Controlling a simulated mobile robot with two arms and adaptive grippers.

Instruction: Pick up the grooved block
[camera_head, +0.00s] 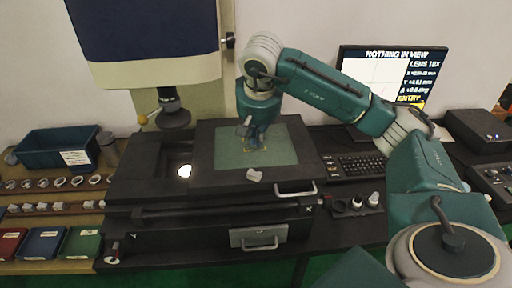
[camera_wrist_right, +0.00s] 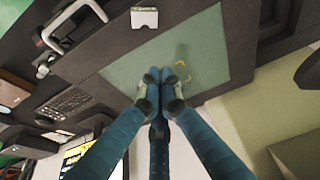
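A small pale block with a notch in one edge, which I take as the grooved block (camera_head: 254,175), lies on the dark front frame of the measuring stage, just in front of the glass plate (camera_head: 227,150). In the right wrist view the block (camera_wrist_right: 144,18) is at the top, beyond my fingertips and apart from them. My right gripper (camera_head: 254,143) points down over the glass plate, behind the block. In the wrist view my right fingertips (camera_wrist_right: 160,78) are together with nothing seen between them. My left gripper is not in view.
A large measuring head (camera_head: 145,40) hangs over the stage at the left. Rings, small pale blocks and coloured trays (camera_head: 80,242) fill the left bench, with a blue bin (camera_head: 55,148) behind. A keyboard (camera_head: 355,166) and a monitor reading "NOTHING IN VIEW" (camera_head: 385,75) stand at the right.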

